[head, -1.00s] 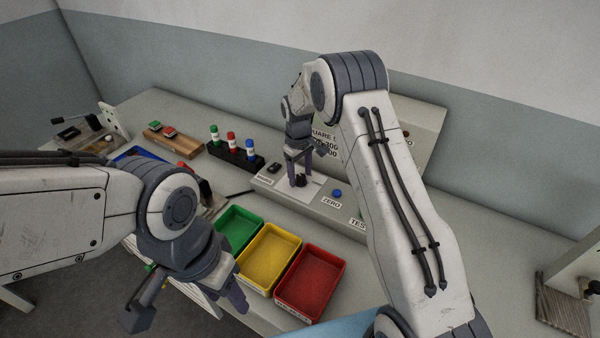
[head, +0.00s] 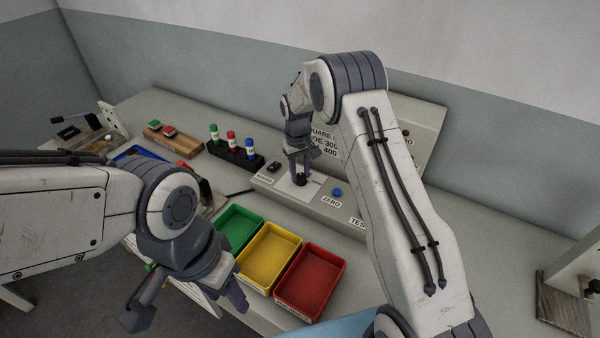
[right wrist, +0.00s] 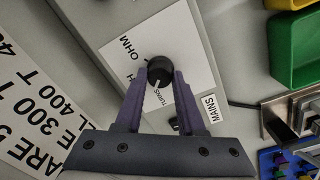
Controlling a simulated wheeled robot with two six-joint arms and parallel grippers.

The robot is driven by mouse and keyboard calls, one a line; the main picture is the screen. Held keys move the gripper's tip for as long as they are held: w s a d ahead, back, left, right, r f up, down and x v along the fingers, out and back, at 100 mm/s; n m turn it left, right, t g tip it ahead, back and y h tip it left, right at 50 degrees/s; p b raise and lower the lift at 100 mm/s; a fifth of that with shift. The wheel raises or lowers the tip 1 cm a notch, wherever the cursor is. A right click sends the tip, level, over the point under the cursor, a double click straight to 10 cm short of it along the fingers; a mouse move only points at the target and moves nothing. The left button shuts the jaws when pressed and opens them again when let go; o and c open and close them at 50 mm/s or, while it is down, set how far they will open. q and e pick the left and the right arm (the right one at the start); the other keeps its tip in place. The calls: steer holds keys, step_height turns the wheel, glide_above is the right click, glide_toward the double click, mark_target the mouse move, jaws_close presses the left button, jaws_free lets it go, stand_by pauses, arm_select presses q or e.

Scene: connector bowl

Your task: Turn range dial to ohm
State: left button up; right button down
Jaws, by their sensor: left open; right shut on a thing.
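The range dial (right wrist: 160,70) is a round black knob on a white plate (right wrist: 150,45) in the right wrist view, with a light pointer mark toward the "TURNS" label. My right gripper (right wrist: 160,80) is shut on the dial, one purple finger on each side. In the head view, my right gripper (head: 300,180) reaches down onto the tester panel (head: 318,204), largely hiding the dial. My left gripper (head: 237,294) is open and empty, beside the yellow bin, away from the dial.
A blue button (head: 337,192) labelled "ZERO" and a black switch (head: 273,167) flank the dial on the panel. Green (head: 260,222), yellow (head: 296,238) and red (head: 341,266) bins stand in front. A black rack (head: 236,159) of coloured bottles stands left.

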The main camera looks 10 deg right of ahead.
steer(key=m, duration=0.5)
steer(key=shift+w+m, duration=0.1)
steer(key=shift+m, duration=0.2)
steer(key=m, duration=0.4)
steer(key=shift+d, duration=0.1)
steer(key=m, duration=0.6)
steer(key=shift+r, duration=0.1)
steer(key=m, duration=0.4)
steer(key=shift+d+m+y, duration=0.1)
steer(key=shift+m+y, duration=0.2)
steer(key=c, duration=0.5)
jaws_free()
steer(key=shift+g, duration=0.3)
